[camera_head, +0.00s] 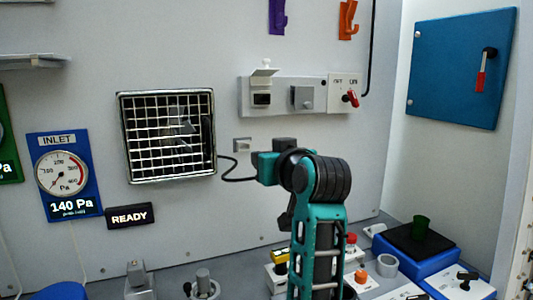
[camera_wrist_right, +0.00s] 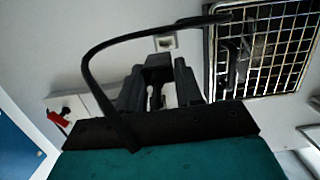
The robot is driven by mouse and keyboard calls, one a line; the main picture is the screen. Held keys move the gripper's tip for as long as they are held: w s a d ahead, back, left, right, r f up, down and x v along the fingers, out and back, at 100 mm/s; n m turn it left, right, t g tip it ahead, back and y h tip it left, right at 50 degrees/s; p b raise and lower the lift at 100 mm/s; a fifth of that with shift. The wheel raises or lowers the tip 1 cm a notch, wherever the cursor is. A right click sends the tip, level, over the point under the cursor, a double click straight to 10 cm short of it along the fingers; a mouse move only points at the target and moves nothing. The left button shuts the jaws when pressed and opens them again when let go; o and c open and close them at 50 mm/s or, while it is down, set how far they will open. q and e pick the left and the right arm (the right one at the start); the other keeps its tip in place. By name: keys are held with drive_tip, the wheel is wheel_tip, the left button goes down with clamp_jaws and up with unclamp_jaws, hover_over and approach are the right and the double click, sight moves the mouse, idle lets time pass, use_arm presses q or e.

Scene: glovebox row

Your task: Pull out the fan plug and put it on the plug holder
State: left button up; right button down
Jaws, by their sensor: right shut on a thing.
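The fan (camera_head: 178,130) sits behind a square wire grille on the back wall. Its black cord (camera_head: 238,179) runs from the grille's lower right to my right gripper (camera_head: 267,168). In the right wrist view, the right gripper (camera_wrist_right: 160,88) is shut on the fan plug (camera_wrist_right: 157,98), which shows only partly between the dark fingers. The cord (camera_wrist_right: 88,62) loops in front of the gripper and back towards the grille. A small wall socket (camera_head: 242,145) is uncovered and apart from the gripper; it also shows in the wrist view (camera_wrist_right: 165,43). I cannot tell which fixture is the plug holder. My left gripper is out of view.
Above the gripper is a wall panel (camera_head: 278,108) with a flap outlet and a red-handled switch (camera_head: 351,98). A blue door (camera_head: 460,70) is on the right.

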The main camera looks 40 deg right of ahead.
drive_tip(key=shift+w+a+f, duration=0.15)
drive_tip(key=shift+a, duration=0.2)
drive_tip(key=shift+p, duration=0.35)
approach(244, 145)
drive_tip(key=shift+w+f, duration=0.2)
drive_tip(key=shift+f, duration=0.1)
idle(0.3)
drive_tip(key=shift+x, duration=1.3)
idle(1.4)
drive_tip(key=c, duration=0.7)
unclamp_jaws()
drive_tip(key=shift+w+r, duration=0.1)
drive_tip(key=shift+r, duration=0.1)
drive_tip(key=shift+o, duration=0.2)
